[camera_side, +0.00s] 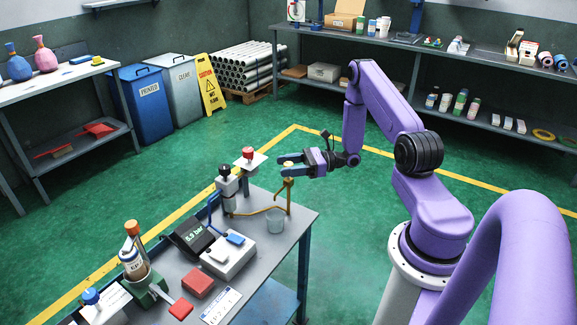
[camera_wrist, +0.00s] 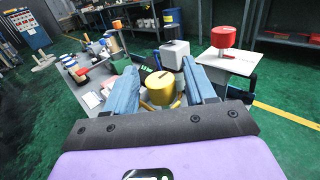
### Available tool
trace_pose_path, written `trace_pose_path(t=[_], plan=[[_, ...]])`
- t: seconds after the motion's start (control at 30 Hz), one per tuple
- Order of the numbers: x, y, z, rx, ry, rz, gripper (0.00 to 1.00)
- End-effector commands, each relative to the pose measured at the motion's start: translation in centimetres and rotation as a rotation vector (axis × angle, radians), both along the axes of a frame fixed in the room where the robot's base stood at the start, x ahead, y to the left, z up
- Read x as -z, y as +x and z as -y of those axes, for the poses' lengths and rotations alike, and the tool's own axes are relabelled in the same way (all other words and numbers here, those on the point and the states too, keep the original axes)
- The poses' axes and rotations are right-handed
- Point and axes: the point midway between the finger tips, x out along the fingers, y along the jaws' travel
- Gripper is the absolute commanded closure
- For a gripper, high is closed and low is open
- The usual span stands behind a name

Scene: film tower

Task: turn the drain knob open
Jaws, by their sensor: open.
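A yellow knob (camera_side: 288,166) tops a thin brass post at the far right corner of the bench, joined to a brass pipe. I take it to be the drain knob. My gripper (camera_side: 285,165) is open, with one blue finger on each side of the knob. In the wrist view the yellow knob (camera_wrist: 160,92) shows between the two fingers (camera_wrist: 160,75), with a gap visible on either side.
A red knob (camera_side: 248,152) on a white plate and a black knob (camera_side: 225,170) on a grey block stand close by, left of my gripper. A clear cup (camera_side: 276,221) sits below. Floor behind is clear.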

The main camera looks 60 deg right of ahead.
Motion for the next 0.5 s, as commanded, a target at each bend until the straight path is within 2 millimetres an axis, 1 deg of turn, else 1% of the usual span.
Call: trace_pose_path(t=[0.1, 0.13, 0.17, 0.2, 0.27, 0.5], plan=[[0.00, -0.01, 0.01, 0.000, 0.000, 0.000, 0.45], [0.00, -0.01, 0.01, 0.000, 0.000, 0.000, 0.52], [0.00, -0.01, 0.01, 0.000, 0.000, 0.000, 0.61], [0.00, -0.01, 0.01, 0.000, 0.000, 0.000, 0.74], [0.00, -0.02, 0.02, 0.000, 0.000, 0.000, 0.94], [0.01, -0.05, -0.01, 0.009, 0.001, -0.001, 0.94]])
